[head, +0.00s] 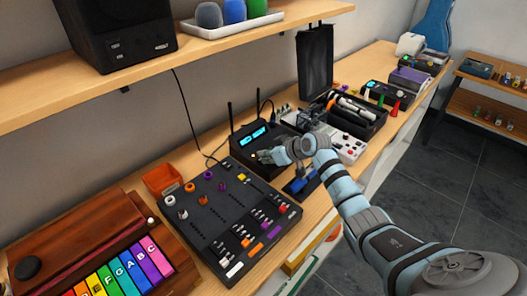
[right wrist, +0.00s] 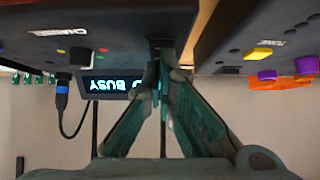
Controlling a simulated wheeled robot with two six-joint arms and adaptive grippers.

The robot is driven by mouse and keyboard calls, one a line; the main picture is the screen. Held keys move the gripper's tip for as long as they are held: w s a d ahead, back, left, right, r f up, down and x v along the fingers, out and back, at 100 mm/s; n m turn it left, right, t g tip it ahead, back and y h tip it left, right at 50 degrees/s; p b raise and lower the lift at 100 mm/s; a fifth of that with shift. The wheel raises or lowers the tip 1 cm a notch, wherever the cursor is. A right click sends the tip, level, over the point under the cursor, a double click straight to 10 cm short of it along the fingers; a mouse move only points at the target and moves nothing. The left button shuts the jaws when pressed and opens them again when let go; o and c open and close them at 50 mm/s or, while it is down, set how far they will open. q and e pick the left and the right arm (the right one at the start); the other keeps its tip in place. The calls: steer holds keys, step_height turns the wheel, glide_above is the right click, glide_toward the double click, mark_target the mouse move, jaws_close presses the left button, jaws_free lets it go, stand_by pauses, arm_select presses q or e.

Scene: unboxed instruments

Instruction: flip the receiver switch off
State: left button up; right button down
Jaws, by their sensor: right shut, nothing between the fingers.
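The receiver (head: 240,151) is a black box with two antennas and a lit cyan display, in the middle of the bench. In the right wrist view the receiver (right wrist: 110,28) hangs upside down at the upper left, its display (right wrist: 114,84) reading "BUSY". My right gripper (head: 265,157) is over the receiver's top, near its front. In the right wrist view its fingertips (right wrist: 162,62) meet, empty, by the receiver's edge; I cannot tell if they touch it. The switch cannot be made out, perhaps hidden by the gripper. My left gripper is not in view.
A black mixer (head: 205,215) with coloured knobs lies left of the receiver. An orange bin (head: 163,179) and a wooden keyboard instrument (head: 95,245) are farther left. An open black case (head: 316,68) stands right of the receiver. A shelf (head: 215,40) overhangs the bench.

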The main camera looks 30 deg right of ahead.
steer(key=shift+r+p, duration=0.5)
step_height(320, 180, up, 4)
steer(key=p, duration=0.3)
steer(key=shift+s+d+f+p, duration=0.15)
steer(key=shift+f+p, duration=0.1)
steer(key=shift+p, duration=0.1)
steer(key=v, duration=0.9)
steer(key=shift+s+d, duration=0.2)
steer(key=shift+s, duration=0.45)
steer(key=shift+f, duration=0.15)
steer(key=b, duration=0.2)
steer(key=w+b, duration=0.1)
steer(key=b, duration=0.1)
steer(key=shift+w+a+r+t, duration=0.2)
steer(key=shift+w+r+t, duration=0.05)
steer(key=shift+w+t, duration=0.05)
